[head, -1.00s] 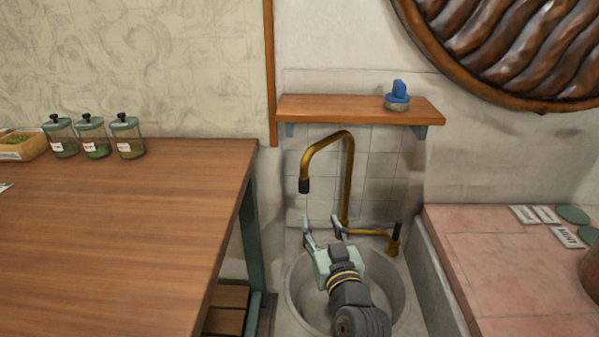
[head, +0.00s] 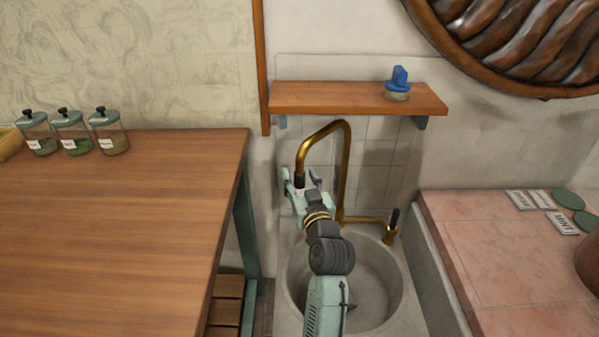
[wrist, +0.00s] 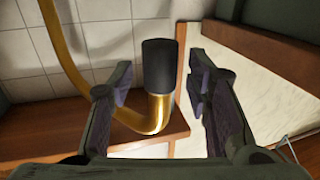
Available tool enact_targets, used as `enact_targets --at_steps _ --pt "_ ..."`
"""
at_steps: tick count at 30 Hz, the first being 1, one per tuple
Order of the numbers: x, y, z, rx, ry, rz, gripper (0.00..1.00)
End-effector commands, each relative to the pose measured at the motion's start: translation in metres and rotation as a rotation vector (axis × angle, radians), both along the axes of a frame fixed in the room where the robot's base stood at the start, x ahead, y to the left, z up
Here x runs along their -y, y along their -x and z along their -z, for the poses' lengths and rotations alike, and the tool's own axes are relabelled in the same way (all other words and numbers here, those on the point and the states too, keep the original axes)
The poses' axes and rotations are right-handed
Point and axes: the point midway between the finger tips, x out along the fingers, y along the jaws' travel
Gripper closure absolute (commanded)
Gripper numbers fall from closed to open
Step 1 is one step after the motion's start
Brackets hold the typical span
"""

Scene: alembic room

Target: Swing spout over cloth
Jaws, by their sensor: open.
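The brass spout (head: 346,170) rises behind the sink and arches to the left, ending in a black tip (head: 299,181). My gripper (head: 301,184) is raised at that tip, its fingers on either side. In the wrist view my open gripper (wrist: 160,88) has the black tip (wrist: 159,65) and the brass bend (wrist: 150,118) between its fingers, with a gap showing on each side. The tap's side handle (head: 393,226) stands to the right of the spout. I cannot make out a cloth in either view.
The sink basin (head: 388,289) lies below my arm. A shelf (head: 335,98) with a blue-topped object (head: 399,84) is above the spout. A wooden table (head: 110,220) with jars (head: 71,132) is at left, a pink tiled counter (head: 490,265) at right.

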Motion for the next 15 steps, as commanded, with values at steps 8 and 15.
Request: enact_targets --at_steps 8,15 --pt "-0.0034 -0.0137 0.0003 0.0 0.001 0.001 0.55" --pt "-0.0034 -0.0134 0.0005 0.0 0.001 0.0 0.59"
